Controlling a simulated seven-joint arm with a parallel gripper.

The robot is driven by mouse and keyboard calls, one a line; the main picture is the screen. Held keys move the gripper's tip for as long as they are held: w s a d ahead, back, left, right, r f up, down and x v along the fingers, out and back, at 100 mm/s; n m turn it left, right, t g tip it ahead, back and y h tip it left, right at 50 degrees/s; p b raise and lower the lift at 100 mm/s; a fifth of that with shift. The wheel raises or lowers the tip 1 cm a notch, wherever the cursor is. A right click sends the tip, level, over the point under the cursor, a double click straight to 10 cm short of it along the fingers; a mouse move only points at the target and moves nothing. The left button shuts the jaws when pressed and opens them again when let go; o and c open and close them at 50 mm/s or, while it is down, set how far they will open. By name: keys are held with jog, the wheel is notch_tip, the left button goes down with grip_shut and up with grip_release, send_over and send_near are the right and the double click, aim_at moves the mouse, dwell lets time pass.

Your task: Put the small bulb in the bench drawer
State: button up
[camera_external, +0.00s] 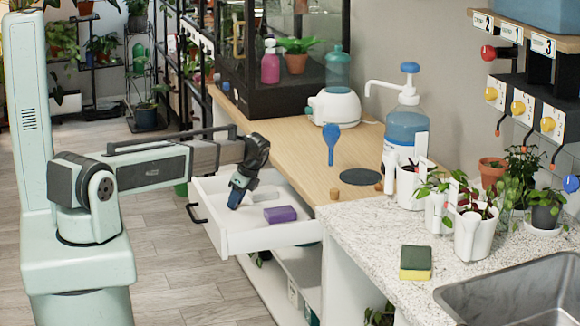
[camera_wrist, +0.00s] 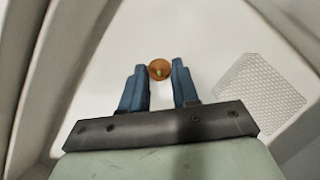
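The bench drawer (camera_external: 268,239) is pulled open from the wooden bench, white with a dark handle. My gripper (camera_external: 236,200) points down inside the drawer, close to its floor. In the wrist view, the small bulb (camera_wrist: 159,70), round and orange-brown with a yellow-green tip, sits between the fingertips of my gripper (camera_wrist: 160,74). The fingers appear to touch it on both sides. White drawer floor (camera_wrist: 220,55) lies below it; I cannot tell whether the bulb touches the floor. The bulb is hidden in the external view.
The wrist view shows a perforated patch (camera_wrist: 258,107) at right. Drawer walls (camera_wrist: 75,50) are close on the left. A yellow-green sponge (camera_external: 415,263) lies on the counter.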

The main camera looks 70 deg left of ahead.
jog(key=o, duration=0.3)
jog(key=shift+o, duration=0.2)
jog(key=shift+r, duration=0.15)
jog(key=v, duration=1.2)
jog(key=shift+a, duration=0.1)
